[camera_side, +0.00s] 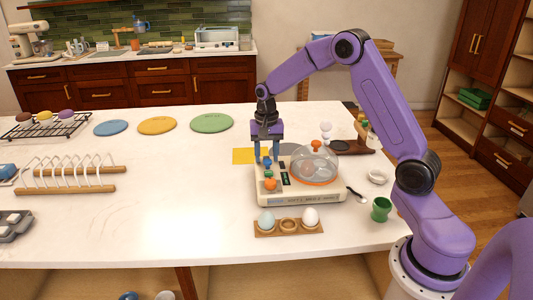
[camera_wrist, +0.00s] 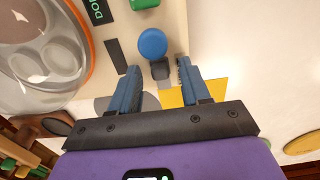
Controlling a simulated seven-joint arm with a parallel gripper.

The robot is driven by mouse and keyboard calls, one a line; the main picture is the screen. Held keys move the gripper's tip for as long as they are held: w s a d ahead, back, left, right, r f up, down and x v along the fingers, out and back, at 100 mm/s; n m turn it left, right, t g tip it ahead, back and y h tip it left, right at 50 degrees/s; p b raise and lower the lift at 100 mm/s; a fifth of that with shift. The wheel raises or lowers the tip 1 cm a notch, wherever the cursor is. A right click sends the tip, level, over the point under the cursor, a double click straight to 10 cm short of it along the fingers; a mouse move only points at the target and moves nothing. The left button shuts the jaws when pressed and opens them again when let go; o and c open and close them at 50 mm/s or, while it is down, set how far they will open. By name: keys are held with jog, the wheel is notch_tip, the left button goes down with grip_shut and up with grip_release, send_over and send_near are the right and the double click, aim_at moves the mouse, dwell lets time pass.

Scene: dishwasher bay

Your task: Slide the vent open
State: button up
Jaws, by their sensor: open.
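A cream appliance (camera_side: 300,195) with a clear dome lid (camera_side: 314,162) stands on the white counter. Its control strip carries a blue round knob (camera_wrist: 152,43) beside a small dark grey tab (camera_wrist: 160,70); which part moves the vent is not clear. A dark slot (camera_wrist: 116,56) lies left of the knob in the wrist view. My gripper (camera_wrist: 158,68) is open, its two blue fingers either side of the grey tab, with gaps visible. In the side view my gripper (camera_side: 267,158) points down over the back of the strip and partly hides it.
The dome's orange knob (camera_side: 316,145) stands close right of my gripper. An egg holder (camera_side: 289,226) is in front, a green cup (camera_side: 381,209) at right. A yellow square (camera_side: 244,156) lies behind. The counter left of the appliance is clear up to a wooden rack (camera_side: 66,189).

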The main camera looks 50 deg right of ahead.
grip_shut()
jog(key=shift+w+d+r, duration=0.1)
jog(key=shift+w+d, duration=0.9)
jog(key=shift+w, duration=0.05)
grip_release()
notch_tip(320, 180, up, 17)
jog(key=shift+r, duration=0.2)
dwell(0.3)
